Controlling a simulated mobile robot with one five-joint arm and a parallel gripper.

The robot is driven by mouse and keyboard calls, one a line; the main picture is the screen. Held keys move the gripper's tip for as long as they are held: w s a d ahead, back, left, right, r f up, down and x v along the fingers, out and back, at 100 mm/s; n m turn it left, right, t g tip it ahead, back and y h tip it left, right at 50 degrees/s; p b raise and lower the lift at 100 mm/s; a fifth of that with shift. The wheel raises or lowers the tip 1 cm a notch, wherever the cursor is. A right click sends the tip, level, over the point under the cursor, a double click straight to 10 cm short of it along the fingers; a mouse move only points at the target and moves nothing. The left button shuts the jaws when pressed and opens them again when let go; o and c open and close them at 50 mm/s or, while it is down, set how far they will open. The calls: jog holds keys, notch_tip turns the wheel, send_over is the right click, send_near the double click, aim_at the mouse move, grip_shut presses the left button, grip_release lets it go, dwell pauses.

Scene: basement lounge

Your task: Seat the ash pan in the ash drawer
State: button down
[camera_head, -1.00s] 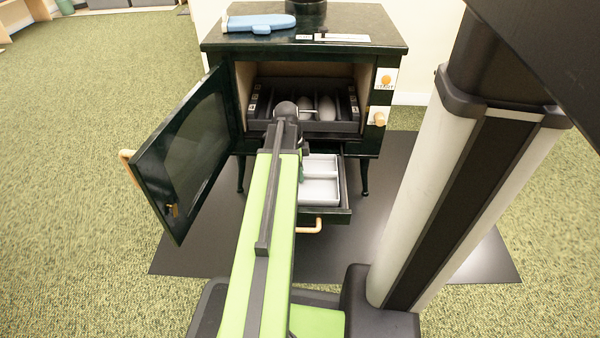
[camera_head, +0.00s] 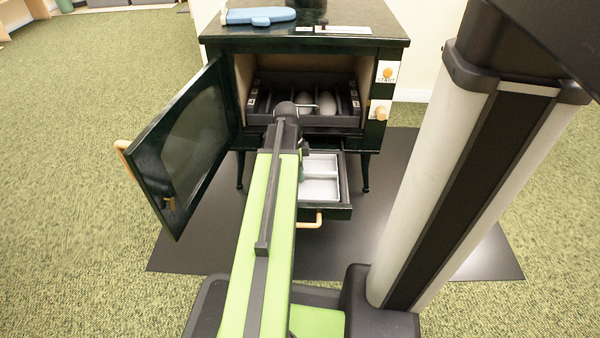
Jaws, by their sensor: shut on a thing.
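The ash pan (camera_head: 321,188) is a light grey, shallow, divided tray. It lies inside the outline of the pulled-out ash drawer (camera_head: 340,212), under the stove's firebox. The drawer is dark green with a wooden handle (camera_head: 309,220). My arm covers the left side of both pan and drawer, so I cannot tell whether the pan sits flat on the drawer floor. My gripper (camera_head: 302,168) is over the pan's left part, mostly hidden behind my wrist. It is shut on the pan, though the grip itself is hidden.
The dark green stove (camera_head: 372,50) has its glass door (camera_head: 190,150) swung open to the left. Its firebox holds a dark grate (camera_head: 340,120) with pale lumps. A blue tool (camera_head: 258,16) lies on top. A dark floor mat (camera_head: 420,220) is clear to the drawer's right.

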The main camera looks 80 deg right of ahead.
jog(key=c, duration=1.4)
grip_release()
jog(key=shift+o, duration=0.2)
notch_tip(320, 180, up, 17)
jog(key=w+p, duration=0.2)
jog(key=p, duration=1.5)
jog(key=shift+w+a, duration=0.2)
jog(key=shift+w, duration=0.15)
